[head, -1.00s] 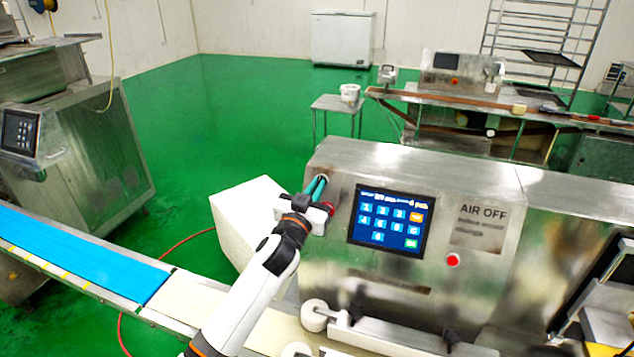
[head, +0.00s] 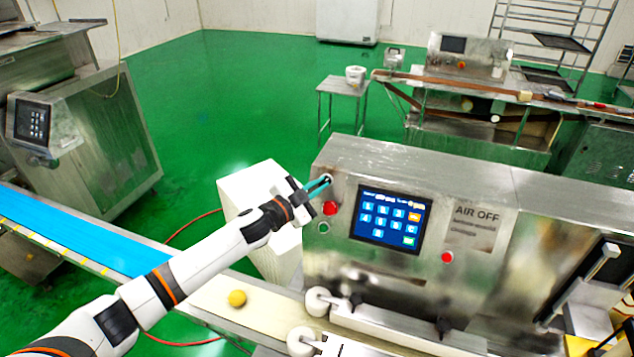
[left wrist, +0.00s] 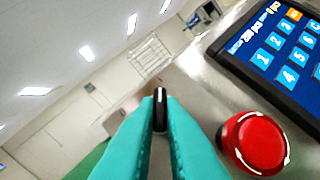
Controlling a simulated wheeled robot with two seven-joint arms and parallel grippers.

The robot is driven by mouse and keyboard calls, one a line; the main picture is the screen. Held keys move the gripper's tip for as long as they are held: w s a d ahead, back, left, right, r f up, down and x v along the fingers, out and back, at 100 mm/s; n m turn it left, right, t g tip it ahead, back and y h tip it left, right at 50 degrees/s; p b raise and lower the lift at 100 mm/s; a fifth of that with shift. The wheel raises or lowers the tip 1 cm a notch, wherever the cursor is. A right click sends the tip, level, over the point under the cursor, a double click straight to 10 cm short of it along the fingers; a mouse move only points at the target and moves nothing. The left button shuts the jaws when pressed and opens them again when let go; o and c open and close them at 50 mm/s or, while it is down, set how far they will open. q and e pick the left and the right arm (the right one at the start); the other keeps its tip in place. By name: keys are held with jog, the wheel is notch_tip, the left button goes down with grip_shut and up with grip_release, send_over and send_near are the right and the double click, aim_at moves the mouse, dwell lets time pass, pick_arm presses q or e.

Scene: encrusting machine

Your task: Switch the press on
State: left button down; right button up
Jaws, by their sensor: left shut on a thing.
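The press is the steel machine (head: 480,190) with a lit keypad screen (head: 388,218) and "AIR OFF" lettering. A small black knob with a white mark sits on its front at upper left; it shows in the left wrist view (left wrist: 160,108). My left gripper (head: 327,181) is shut on this knob with its teal fingers, one on each side, and hides most of it in the head view. The fingers also fill the lower middle of the left wrist view (left wrist: 160,125). A red button (head: 330,208) sits just below the knob, clear of the fingers. My right gripper is not in view.
A second red button (head: 447,257) is right of the screen. A white box (head: 247,190) stands beside the press. A yellow ball (head: 237,298) lies on the pale belt (head: 275,309) below my left arm. White rollers (head: 317,301) stick out below the panel.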

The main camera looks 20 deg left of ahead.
pick_arm(q)
jog(key=shift+w+r, duration=0.1)
jog(key=shift+r, duration=0.15)
jog(key=c, duration=1.6)
grip_release()
jog(key=shift+f, duration=0.1)
jog(key=shift+o, duration=0.4)
jog(key=shift+w+f, duration=0.1)
jog(key=shift+s+a+f, duration=0.15)
jog(key=shift+s, duration=0.25)
jog(key=b+v, duration=0.4)
jog(key=v, duration=0.7)
jog(key=shift+a, duration=0.1)
